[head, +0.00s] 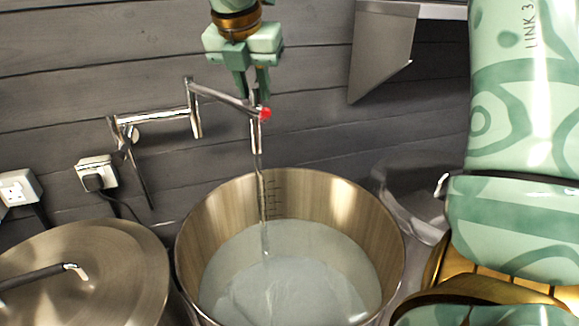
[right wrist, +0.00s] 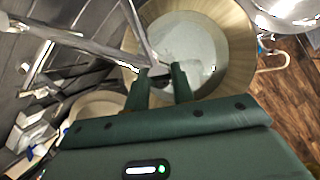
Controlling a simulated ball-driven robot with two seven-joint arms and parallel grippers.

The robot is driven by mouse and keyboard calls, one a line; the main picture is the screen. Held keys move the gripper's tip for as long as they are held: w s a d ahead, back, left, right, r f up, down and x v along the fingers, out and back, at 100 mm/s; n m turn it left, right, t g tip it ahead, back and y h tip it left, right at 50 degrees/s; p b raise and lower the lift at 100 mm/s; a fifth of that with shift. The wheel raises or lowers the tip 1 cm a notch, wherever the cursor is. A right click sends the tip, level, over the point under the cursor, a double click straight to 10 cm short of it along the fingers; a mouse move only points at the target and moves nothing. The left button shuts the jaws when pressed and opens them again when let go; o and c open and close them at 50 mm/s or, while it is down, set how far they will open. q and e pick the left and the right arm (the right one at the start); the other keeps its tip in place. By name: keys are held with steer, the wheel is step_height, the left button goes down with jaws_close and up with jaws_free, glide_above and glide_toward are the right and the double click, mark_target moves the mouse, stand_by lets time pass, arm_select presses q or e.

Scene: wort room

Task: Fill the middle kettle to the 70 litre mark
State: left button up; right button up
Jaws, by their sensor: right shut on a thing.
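The middle kettle (head: 335,195) is a wide open steel pot in the head view, part filled with pale water (head: 310,255). Dark level marks (head: 272,192) run down its far inner wall; their numbers are too small to read. The water's far edge lies just below the visible marks. A jointed wall tap (head: 225,97) with a red knob hangs over the kettle, and a stream (head: 262,200) runs from its spout. My right gripper (head: 254,90) is shut on the tap's handle, mostly hidden between the fingers; it also shows in the right wrist view (right wrist: 160,74).
A lidded kettle (head: 90,270) stands left of the middle one. A socket with a black plug (head: 95,175) is on the dark plank wall. My own arm covers the right side.

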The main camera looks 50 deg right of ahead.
stand_by(0.5)
steer(key=n, duration=0.2)
steer(key=n+t+y, duration=0.1)
steer(key=n, duration=0.1)
steer(key=shift+d+n+t, duration=0.1)
steer(key=shift+n+t, duration=0.2)
steer(key=shift+s, duration=0.1)
stand_by(6.7)
